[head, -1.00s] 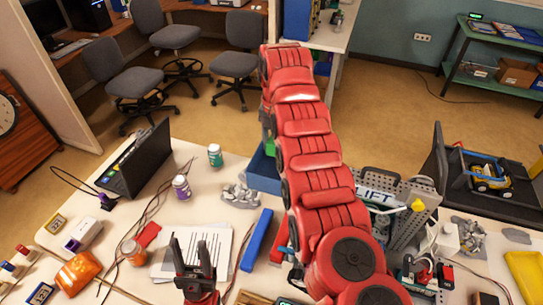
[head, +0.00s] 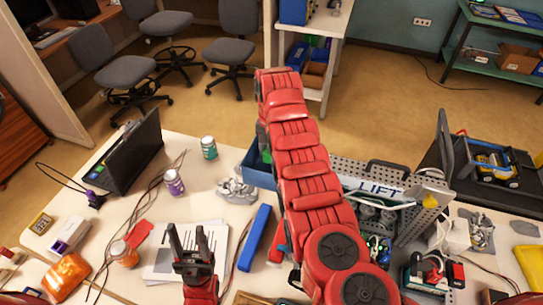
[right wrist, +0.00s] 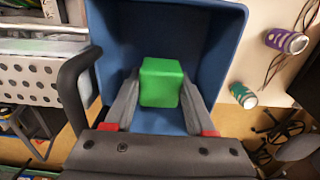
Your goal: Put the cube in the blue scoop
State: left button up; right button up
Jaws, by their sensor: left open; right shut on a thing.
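The green cube (right wrist: 161,82) sits between the two fingers of my right gripper (right wrist: 160,100), which is shut on it. In the right wrist view the cube shows against the inside of the blue scoop (right wrist: 222,25), with scoop walls around it. I cannot tell whether the cube touches the scoop's floor. In the head view the blue scoop (head: 256,171) stands at the table's far edge, partly hidden by my right arm, which also hides most of the gripper. My left gripper (head: 188,236) is open and empty above white papers at the front.
A grey perforated box marked LIFT (head: 378,180) stands right of my right arm. Cables cross the table.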

notch_tip(320, 180, down, 3)
jog(key=shift+f+p, duration=0.1)
jog(key=shift+p, duration=0.6)
jog(key=shift+f, duration=0.25)
jog(key=shift+f, duration=0.1)
jog(key=shift+f, duration=0.15)
jog(key=o, duration=1.3)
jog(key=shift+o, duration=0.2)
